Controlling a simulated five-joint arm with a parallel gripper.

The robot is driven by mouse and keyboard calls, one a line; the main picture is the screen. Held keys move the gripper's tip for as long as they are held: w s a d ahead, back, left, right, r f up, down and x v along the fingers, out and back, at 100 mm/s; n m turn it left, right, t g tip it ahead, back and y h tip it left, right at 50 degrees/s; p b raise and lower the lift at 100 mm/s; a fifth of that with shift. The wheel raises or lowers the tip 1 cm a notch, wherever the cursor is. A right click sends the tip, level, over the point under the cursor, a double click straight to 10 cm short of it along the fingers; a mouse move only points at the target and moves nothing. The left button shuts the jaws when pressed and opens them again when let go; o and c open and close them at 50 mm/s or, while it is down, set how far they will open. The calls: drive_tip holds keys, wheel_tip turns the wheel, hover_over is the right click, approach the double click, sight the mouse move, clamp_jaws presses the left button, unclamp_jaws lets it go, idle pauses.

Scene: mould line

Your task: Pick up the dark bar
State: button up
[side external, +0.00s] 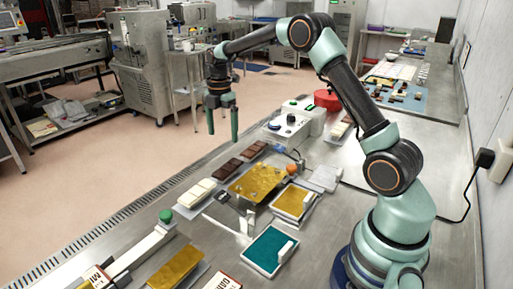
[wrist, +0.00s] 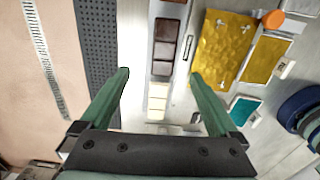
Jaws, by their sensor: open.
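Two dark brown segmented bars lie in a row on the steel table in the side external view, one nearer (side external: 221,169) and one farther back (side external: 250,150). The frames do not tell which is meant. In the wrist view a dark bar (wrist: 166,45) lies in a pale tray, just beyond my fingertips and between their lines. My gripper (side external: 222,137) points down, open and empty, above and apart from the row of bars. In the wrist view its green fingers (wrist: 160,75) are spread wide.
A white bar (side external: 197,193) lies in line with the dark ones. Gold sheets (side external: 257,182), a teal pad (side external: 268,251) and an orange knob (side external: 292,169) are nearby. A slotted drain strip (side external: 130,217) runs along the table's left edge. A red round object (side external: 327,99) stands farther back.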

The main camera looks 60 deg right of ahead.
hover_over(228, 167)
drive_tip(key=f, duration=0.3)
drive_tip(key=w+f, duration=0.1)
drive_tip(key=f, duration=0.1)
drive_tip(key=shift+f, duration=0.35)
drive_tip(key=f, duration=0.2)
drive_tip(key=s+f, duration=0.1)
drive_tip(key=f, duration=0.1)
drive_tip(key=shift+w+f, duration=0.1)
drive_tip(key=shift+f, duration=0.55)
drive_tip(key=shift+c, duration=0.3)
drive_tip(key=c, duration=1.4)
drive_tip(key=shift+r, duration=0.1)
